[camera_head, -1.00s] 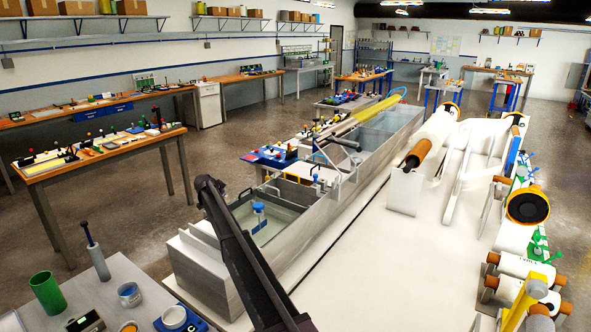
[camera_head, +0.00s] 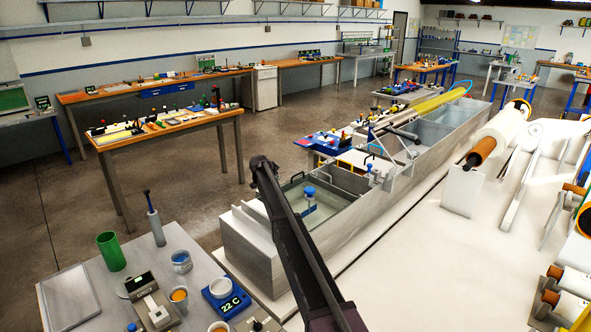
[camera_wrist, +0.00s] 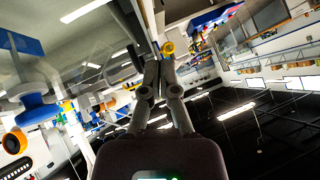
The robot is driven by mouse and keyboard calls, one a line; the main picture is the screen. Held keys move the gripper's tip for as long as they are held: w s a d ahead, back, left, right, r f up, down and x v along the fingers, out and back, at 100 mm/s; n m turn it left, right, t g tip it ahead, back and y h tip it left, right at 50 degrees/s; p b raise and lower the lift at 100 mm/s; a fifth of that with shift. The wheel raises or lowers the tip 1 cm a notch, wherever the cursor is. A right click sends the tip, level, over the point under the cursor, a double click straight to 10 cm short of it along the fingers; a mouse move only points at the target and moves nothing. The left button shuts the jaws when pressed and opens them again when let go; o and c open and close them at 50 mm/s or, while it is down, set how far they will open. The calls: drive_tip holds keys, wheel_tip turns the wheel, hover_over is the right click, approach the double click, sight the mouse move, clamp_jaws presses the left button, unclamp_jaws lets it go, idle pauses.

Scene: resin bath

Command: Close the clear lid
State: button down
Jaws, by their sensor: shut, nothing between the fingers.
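The long grey bath (camera_head: 400,190) runs away from me in the head view. Its near compartment shows a clear, greenish surface (camera_head: 330,203); I cannot tell whether this is the clear lid or the liquid. A blue-capped piece (camera_head: 309,193) stands there. In the wrist view my gripper (camera_wrist: 157,66) is shut and empty, its fingertips together. A large blue knob-like piece (camera_wrist: 37,108) is to its left, apart from the fingers. A see-through pane (camera_wrist: 75,62) seems to lie behind it, with edges hard to make out.
A grey table (camera_head: 80,300) with a green cup (camera_head: 111,251), jars and a 22 C display (camera_head: 226,302) stands at the near left. A wooden bench (camera_head: 170,128) with tools is behind. White rollers (camera_head: 505,130) line the right. Open floor (camera_head: 60,210) lies at left.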

drive_tip(key=shift+r+p, duration=1.6)
drive_tip(key=shift+r, duration=0.15)
drive_tip(key=s+a+r+p, duration=0.4)
drive_tip(key=a+r+p, duration=0.1)
drive_tip(key=r+p, duration=0.2)
drive_tip(key=shift+s+a, duration=0.25)
drive_tip(key=shift+s, duration=0.05)
drive_tip(key=s+d+f+n+g+b, duration=0.25)
drive_tip(key=s+d, duration=0.25)
drive_tip(key=s, duration=0.5)
drive_tip(key=s+d+f+n+g+y+b, duration=0.1)
drive_tip(key=s+d+f, duration=0.4)
drive_tip(key=s, duration=0.4)
drive_tip(key=s+d+f+n+g+b, duration=0.1)
drive_tip(key=s+d+f+b, duration=0.1)
drive_tip(key=s+d, duration=0.6)
drive_tip(key=s+d+f+n+g+y+b, duration=0.1)
drive_tip(key=s+f+n, duration=0.1)
drive_tip(key=s, duration=0.9)
drive_tip(key=s+d+f+n+g+y+b, duration=0.1)
drive_tip(key=s+f+n+b, duration=0.1)
drive_tip(key=s, duration=0.9)
drive_tip(key=s+d+f+n+g+y+b, duration=0.1)
drive_tip(key=s+f+n+g, duration=0.1)
drive_tip(key=s, duration=0.9)
drive_tip(key=shift+f+n+y, duration=0.3)
drive_tip(key=shift+n+y, duration=0.1)
drive_tip(key=shift+n, duration=0.15)
